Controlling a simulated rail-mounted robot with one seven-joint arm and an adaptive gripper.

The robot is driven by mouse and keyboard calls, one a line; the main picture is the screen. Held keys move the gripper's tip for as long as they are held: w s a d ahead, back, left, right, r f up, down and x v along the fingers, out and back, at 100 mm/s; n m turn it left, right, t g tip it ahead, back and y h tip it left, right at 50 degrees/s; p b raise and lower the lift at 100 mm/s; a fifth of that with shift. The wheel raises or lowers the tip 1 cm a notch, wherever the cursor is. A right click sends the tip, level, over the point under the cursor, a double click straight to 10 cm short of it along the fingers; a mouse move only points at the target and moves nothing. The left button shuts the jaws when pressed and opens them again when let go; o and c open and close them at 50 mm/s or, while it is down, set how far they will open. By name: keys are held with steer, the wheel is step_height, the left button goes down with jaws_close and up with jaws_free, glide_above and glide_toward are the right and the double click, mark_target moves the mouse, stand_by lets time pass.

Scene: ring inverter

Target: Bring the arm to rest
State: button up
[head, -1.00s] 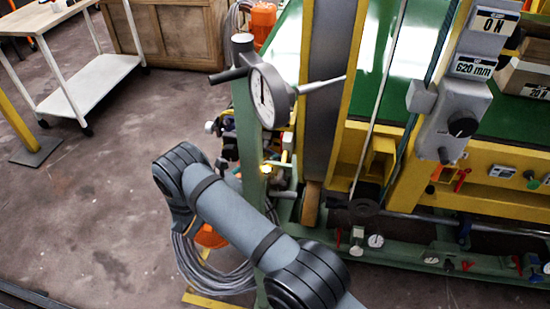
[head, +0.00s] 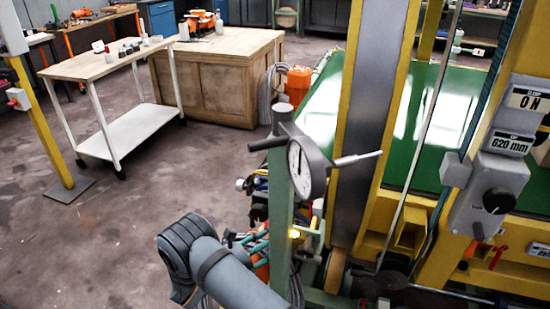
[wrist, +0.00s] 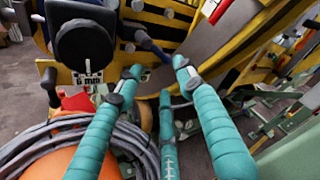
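My gripper (wrist: 155,68) shows in the wrist view as teal, padded fingers reaching up from the bottom of the picture. The fingertips are apart and I see nothing held between them. The yellow machine frame lies beyond them. In the head view, my grey arm is at the bottom centre, left of a green post. Teal parts that look like my gripper (head: 258,244) show low beside that post, partly hidden by the arm and other items.
A dial gauge (head: 307,167) on the green post (head: 281,215) stands close to my arm. The yellow machine with a control box (head: 487,195) fills the right. In the wrist view, a grey cable coil (wrist: 70,140) lies close left. Floor is free beyond, towards a white cart (head: 130,127) and wooden cabinet (head: 215,90).

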mark_target(305, 221)
steer(key=x, duration=1.1)
steer(key=shift+d, duration=0.1)
steer(key=shift+a, duration=0.25)
steer(key=shift+d, duration=0.1)
